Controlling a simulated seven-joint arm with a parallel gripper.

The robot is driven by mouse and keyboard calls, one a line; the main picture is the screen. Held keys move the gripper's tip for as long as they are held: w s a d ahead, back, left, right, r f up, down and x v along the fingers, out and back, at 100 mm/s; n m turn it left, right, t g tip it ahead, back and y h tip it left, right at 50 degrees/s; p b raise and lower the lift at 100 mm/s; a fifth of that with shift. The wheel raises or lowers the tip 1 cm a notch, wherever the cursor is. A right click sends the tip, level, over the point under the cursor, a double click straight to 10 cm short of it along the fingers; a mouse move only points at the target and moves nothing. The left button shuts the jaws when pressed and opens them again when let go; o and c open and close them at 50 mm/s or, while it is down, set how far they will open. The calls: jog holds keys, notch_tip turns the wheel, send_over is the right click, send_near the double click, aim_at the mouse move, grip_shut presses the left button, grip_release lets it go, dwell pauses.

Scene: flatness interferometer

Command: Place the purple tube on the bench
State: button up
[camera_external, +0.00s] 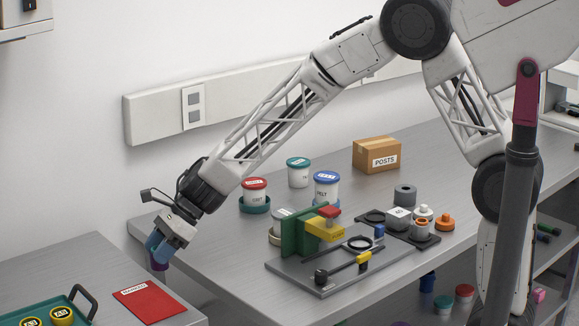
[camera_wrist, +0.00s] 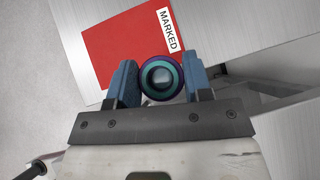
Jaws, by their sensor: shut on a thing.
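The purple tube (camera_external: 157,265) hangs below my gripper (camera_external: 160,248) at the left end of the bench (camera_external: 215,270). In the wrist view the tube (camera_wrist: 161,75) is seen end-on, as a purple ring with a teal inner ring. It sits between the two blue fingers of my gripper (camera_wrist: 161,82), which are shut on it. In the external view the fingers hide its upper part. The tube is in the air near the gap between the bench and a second grey table.
A red folder (camera_external: 149,300) and a teal tray (camera_external: 40,312) with yellow-lidded jars lie on the left table (camera_external: 60,262). On the bench are a fixture plate (camera_external: 330,284), several lidded jars and a cardboard box (camera_external: 377,155). The bench's front-left stretch is clear.

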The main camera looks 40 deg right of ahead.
jog(key=shift+w+a+f, duration=0.25)
jog(key=shift+w+a, duration=1.1)
jog(key=shift+w, duration=0.9)
jog(key=shift+w+a+f, duration=0.25)
jog(key=shift+w+a, duration=1.15)
jog(key=shift+w, duration=0.85)
jog(key=shift+w+a+f, duration=0.25)
jog(key=shift+w+a, duration=1.1)
jog(key=shift+w, duration=0.9)
jog(key=shift+f, duration=0.1)
jog(key=shift+f, duration=1.65)
jog(key=shift+f, duration=0.15)
jog(key=o, duration=0.9)
jog(key=shift+d+r, duration=0.35)
jog(key=shift+r, duration=0.15)
jog(key=shift+v, duration=5.55)
